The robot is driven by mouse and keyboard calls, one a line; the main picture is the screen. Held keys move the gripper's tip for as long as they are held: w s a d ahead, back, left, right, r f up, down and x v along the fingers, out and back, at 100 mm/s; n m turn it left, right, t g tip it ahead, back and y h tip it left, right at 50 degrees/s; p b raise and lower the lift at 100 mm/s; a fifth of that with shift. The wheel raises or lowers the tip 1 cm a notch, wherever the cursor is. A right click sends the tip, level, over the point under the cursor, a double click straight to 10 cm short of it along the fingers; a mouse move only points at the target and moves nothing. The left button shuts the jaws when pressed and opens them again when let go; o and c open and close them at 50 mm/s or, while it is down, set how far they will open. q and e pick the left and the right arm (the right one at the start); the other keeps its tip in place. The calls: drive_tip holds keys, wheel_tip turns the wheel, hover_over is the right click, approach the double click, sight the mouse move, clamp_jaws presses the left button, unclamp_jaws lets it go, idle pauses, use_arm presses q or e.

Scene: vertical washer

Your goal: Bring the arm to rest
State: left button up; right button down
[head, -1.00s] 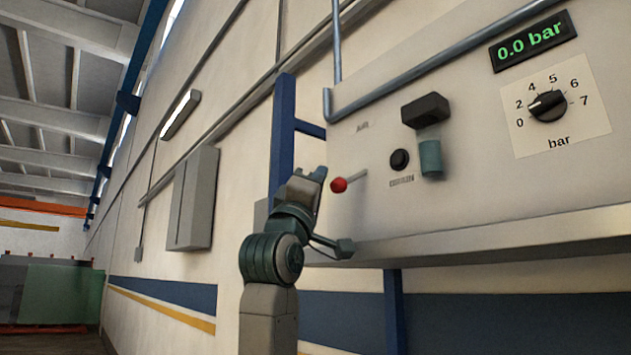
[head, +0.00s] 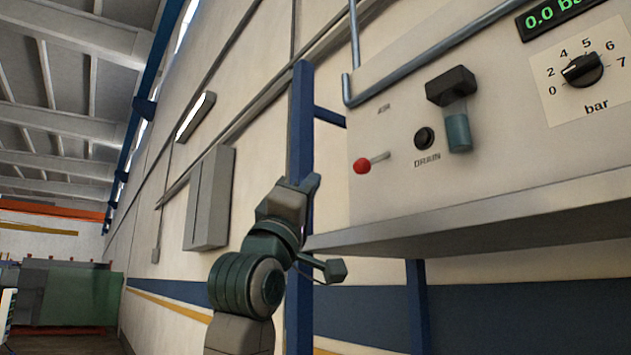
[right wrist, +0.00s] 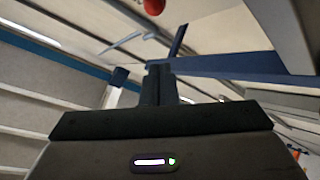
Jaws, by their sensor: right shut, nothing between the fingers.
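My right gripper (head: 298,184) is in the middle of the head view, to the left of the panel and below the red-knobbed lever. It is shut and empty, and touches nothing that I can see. In the right wrist view its closed fingers (right wrist: 160,82) point up and away. The lever's red knob (head: 362,166) stands out from the panel (head: 390,200) on a short metal stem. The red knob also shows at the top of the right wrist view (right wrist: 154,5), apart from the fingers. My left gripper is not in view.
A blue post (head: 300,120) stands just behind my right gripper. A grey wall box (head: 210,200) is further left. Free room lies left of the arm.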

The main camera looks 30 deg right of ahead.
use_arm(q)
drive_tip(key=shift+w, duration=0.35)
use_arm(e)
drive_tip(key=shift+s+a+f, duration=0.1)
drive_tip(key=shift+f, duration=0.25)
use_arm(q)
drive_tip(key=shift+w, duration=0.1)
